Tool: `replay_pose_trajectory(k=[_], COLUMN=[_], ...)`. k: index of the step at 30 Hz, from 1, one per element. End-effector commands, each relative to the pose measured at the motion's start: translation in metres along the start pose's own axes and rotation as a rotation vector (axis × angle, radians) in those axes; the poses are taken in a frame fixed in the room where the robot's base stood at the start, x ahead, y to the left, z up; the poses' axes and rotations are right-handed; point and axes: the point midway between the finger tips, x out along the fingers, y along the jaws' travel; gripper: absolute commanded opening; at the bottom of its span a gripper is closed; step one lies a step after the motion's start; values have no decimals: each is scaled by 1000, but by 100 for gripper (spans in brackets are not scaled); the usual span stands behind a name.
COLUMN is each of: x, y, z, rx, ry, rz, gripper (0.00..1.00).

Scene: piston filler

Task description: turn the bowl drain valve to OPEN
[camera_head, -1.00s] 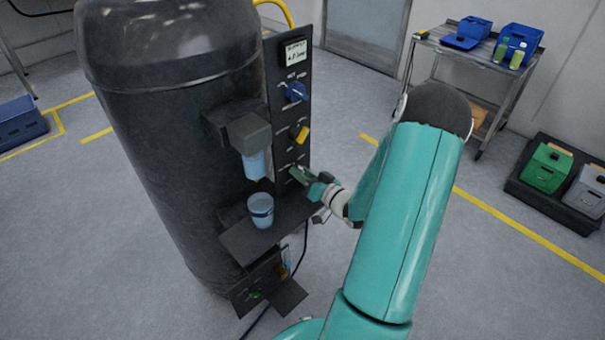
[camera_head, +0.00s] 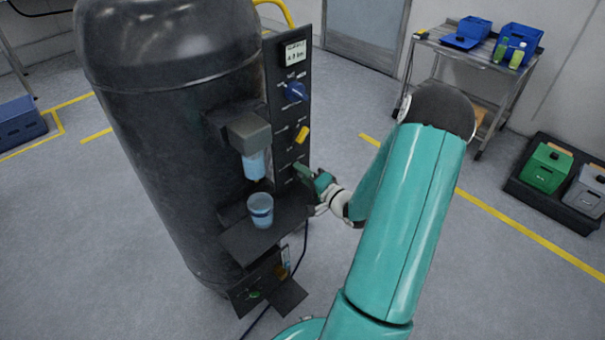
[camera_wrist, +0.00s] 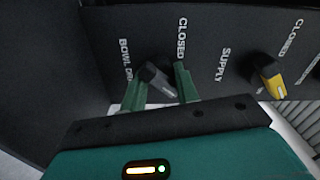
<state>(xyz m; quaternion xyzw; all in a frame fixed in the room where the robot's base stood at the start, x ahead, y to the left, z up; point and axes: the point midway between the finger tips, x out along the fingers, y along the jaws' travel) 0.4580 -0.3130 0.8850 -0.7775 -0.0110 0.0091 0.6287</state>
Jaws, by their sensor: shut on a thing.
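The bowl drain valve (camera_wrist: 157,80) is a small dark knob on the black panel. In the wrist view it sits between the "BOWL DRAIN" label and the "CLOSED" label, with its handle slanted. An OPEN mark cannot be seen there. My gripper (camera_wrist: 160,84) has its green fingers on either side of the knob and is shut on it. In the head view my gripper (camera_head: 304,174) is at the lower part of the control panel (camera_head: 285,120), and its fingers hide the knob.
A yellow supply valve (camera_wrist: 268,75) is beside the drain valve; a blue knob (camera_head: 296,91) is higher on the panel. A clear cup (camera_head: 261,210) stands on the shelf (camera_head: 243,243) below left of my gripper. A cart (camera_head: 450,50) is at the back right.

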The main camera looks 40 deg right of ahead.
Motion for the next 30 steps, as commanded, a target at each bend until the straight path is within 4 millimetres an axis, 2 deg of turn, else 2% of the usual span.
replay_pose_trajectory(k=[9, 23, 24, 27, 30], x=[0, 0, 0, 0, 0], y=[0, 0, 0, 0, 0], z=[-1, -2, -2, -1, -1], rx=[103, 116, 116, 115, 115], ry=[1, 4, 4, 3, 2], rz=[-1, 0, 0, 0, 0], gripper=[8, 8, 37, 52, 52])
